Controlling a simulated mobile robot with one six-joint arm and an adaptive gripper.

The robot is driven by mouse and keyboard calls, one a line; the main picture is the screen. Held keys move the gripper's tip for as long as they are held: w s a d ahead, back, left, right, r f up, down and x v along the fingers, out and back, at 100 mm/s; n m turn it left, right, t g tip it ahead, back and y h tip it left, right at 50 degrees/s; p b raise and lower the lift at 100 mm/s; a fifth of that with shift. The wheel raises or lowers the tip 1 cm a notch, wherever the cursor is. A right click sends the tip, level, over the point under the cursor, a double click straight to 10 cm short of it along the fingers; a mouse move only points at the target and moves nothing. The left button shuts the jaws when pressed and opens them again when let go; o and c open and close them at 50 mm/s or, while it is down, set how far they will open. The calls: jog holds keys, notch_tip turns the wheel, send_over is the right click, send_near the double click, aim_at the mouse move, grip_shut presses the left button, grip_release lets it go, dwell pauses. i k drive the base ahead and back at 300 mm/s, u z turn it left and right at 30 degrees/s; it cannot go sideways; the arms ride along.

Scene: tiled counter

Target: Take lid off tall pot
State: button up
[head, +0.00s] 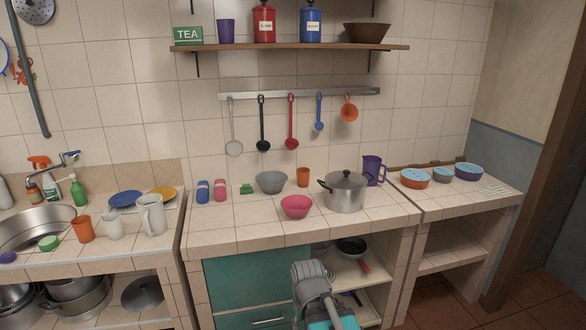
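The tall pot (345,200) is a shiny steel pot standing upright on the tiled counter, right of the middle. It has small dark side handles. Its steel lid (347,182) sits on top, with a small dark knob in the centre. Only a grey and teal part of my own arm shows at the bottom of the head view, in front of the counter and below the pot. My gripper cannot be made out in this view, so whether it is open or shut is hidden. Nothing of my arm touches the pot or the lid.
A pink bowl (297,207) stands close left of the pot, an orange cup (303,177) behind it and a purple jug (376,170) at the back right. A grey bowl (271,182) is further left. Utensils hang above. The front left of the counter (225,235) is clear.

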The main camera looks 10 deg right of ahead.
aim_at(345, 179)
jog(key=z, duration=0.25)
jog(key=i, duration=0.75)
jog(key=z, duration=0.55)
jog(key=i, duration=0.65)
jog(key=z, duration=0.35)
